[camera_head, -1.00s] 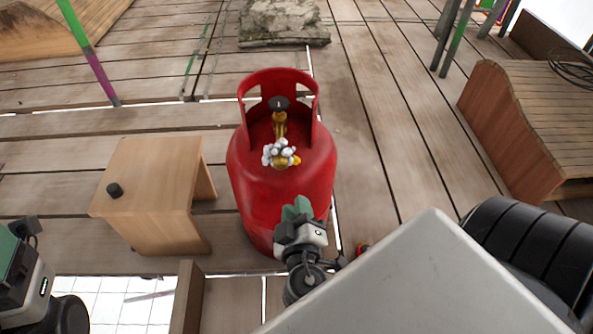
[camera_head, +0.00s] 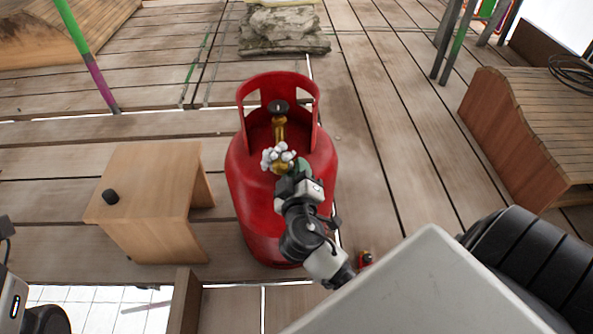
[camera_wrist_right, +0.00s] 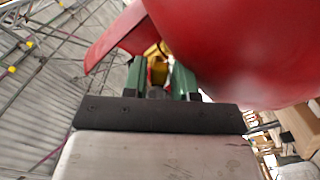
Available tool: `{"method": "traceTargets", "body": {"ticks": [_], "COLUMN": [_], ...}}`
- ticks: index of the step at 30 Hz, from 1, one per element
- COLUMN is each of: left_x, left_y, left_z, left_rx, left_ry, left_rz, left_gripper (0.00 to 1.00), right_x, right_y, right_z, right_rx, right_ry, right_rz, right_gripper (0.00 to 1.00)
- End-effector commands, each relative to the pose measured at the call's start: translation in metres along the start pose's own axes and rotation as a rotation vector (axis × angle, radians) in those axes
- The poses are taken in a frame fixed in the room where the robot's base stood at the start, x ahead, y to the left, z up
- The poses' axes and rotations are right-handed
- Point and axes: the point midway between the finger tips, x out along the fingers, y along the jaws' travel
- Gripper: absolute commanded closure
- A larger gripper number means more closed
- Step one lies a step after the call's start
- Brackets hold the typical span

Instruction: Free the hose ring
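A red gas cylinder (camera_head: 262,205) stands upright in the middle of the head view, with a handle collar around its top. A brass valve (camera_head: 280,128) with a dark knob sits inside the collar. A clump of silvery lumps (camera_head: 275,158) surrounds the brass fitting at the valve's front; I cannot make out a separate ring. My right gripper (camera_head: 303,170) is at the near side of this clump. In the right wrist view its green fingers (camera_wrist_right: 158,80) are apart, with the brass fitting (camera_wrist_right: 157,52) between or just beyond them; contact is unclear. My left gripper's fingers are outside the picture.
A small wooden stand (camera_head: 150,185) with a black knob (camera_head: 110,196) on it is left of the cylinder. A rock (camera_head: 283,30) lies behind. A slatted wooden box (camera_head: 525,125) with a dark cable coil (camera_head: 575,70) is at right.

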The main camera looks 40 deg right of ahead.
Motion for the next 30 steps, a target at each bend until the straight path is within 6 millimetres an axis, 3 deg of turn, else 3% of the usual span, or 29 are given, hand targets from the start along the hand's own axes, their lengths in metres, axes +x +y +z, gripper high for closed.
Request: {"method": "traceTargets", "body": {"ticks": [6, 12, 24, 30], "left_x": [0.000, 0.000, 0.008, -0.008], "left_y": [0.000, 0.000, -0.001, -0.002], "left_z": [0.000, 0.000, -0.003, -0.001], "left_rx": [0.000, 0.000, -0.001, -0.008], "left_ry": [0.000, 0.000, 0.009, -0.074], "left_rz": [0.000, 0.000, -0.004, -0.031], "left_gripper": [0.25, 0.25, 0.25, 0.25], "right_x": [0.000, 0.000, -0.001, -0.001], "right_y": [0.000, 0.000, 0.005, 0.013], "right_z": [0.000, 0.000, -0.002, -0.004], "right_rx": [-0.001, 0.000, -0.075, -0.212], "right_ry": [0.000, 0.000, 0.001, 0.000], "right_rz": [0.000, 0.000, -0.001, -0.002], "right_gripper": [0.74, 1.00, 1.00, 1.00]}}
